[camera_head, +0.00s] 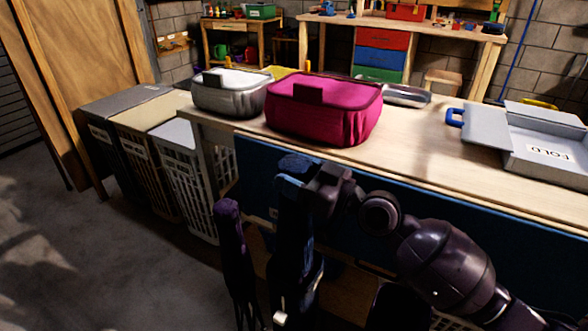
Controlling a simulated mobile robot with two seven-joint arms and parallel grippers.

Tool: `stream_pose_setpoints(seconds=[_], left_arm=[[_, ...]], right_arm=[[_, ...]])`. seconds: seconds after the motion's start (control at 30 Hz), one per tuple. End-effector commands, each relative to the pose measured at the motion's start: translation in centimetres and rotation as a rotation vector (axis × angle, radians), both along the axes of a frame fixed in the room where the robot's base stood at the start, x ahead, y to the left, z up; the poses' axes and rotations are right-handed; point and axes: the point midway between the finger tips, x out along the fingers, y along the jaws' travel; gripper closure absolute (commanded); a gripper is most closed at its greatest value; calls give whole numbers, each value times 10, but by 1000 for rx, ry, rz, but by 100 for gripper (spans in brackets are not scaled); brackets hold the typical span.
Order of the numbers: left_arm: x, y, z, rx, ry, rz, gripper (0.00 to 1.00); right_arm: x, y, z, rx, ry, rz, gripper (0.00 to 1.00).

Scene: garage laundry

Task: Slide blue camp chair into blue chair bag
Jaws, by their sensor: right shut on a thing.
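A long, narrow dark-blue bundle (290,232), which looks like the folded blue camp chair, stands upright in front of the workbench. My right gripper (301,184) comes in from the right and is shut on the bundle near its top. The blue chair bag cannot be told apart from the bundle in the dark. My left gripper is not in view.
A purple upright bundle (232,240) stands close left of the blue one. Slatted hampers (185,170) line the left; floor there is clear.

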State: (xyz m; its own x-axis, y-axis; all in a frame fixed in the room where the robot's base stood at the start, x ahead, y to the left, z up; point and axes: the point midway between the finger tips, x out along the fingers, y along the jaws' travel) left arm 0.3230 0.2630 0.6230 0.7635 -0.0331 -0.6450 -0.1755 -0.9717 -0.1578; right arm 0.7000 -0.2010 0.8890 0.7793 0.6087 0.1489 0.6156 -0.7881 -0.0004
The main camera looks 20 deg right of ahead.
Motion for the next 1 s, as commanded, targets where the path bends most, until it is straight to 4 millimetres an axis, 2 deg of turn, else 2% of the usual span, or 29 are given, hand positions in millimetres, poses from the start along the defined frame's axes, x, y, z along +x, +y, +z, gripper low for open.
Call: stream_pose_setpoints(seconds=[0.5,1.0], left_arm=[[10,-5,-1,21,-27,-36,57],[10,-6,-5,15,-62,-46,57]], right_arm=[[0,0,-27,4,-3,-1,100],[0,0,-54,4,-3,-1,100]])
